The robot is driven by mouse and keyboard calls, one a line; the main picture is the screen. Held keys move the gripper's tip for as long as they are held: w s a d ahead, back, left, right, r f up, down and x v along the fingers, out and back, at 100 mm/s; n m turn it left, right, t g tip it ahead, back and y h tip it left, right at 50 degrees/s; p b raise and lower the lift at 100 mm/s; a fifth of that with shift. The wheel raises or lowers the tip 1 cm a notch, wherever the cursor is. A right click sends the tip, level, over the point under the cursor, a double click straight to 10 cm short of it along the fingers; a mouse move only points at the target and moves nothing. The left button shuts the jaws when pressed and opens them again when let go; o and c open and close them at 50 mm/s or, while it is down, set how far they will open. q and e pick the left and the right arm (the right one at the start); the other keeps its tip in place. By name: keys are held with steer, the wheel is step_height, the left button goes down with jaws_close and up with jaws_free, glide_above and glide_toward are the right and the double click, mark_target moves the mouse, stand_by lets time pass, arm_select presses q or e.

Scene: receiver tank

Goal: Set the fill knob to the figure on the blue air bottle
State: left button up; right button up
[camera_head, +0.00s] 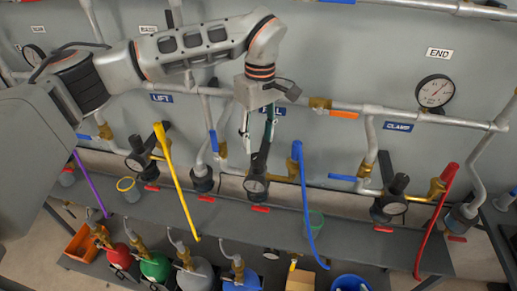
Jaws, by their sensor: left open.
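My left gripper (257,138) hangs from the upper middle, fingers down and apart, with nothing seen between them. It is in front of the wall label ending in "ILL" (275,111), whose first letter is covered. Just below is a black regulator with a round gauge (256,186) and a dark upright part (262,160), which looks like the fill knob. The fingertips are close above this part; I cannot tell whether they touch it. The blue air bottle (241,284) stands low in the middle, cut by the bottom edge; no figure on it is readable. My right gripper is not in view.
Similar regulators stand under LIFT (162,98) and CLAMP (398,127). Yellow (175,180), blue (304,200), red (436,220) and purple (91,184) hoses hang around. Pipes (375,108) run along the wall. Red (117,257), green (154,267) and grey (196,276) bottles stand below.

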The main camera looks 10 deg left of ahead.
mark_target(257, 156)
arm_select(q)
steer(key=shift+s+f, duration=0.1)
steer(key=shift+f, duration=2.8)
steer(key=shift+c, duration=0.3)
steer(key=c, duration=1)
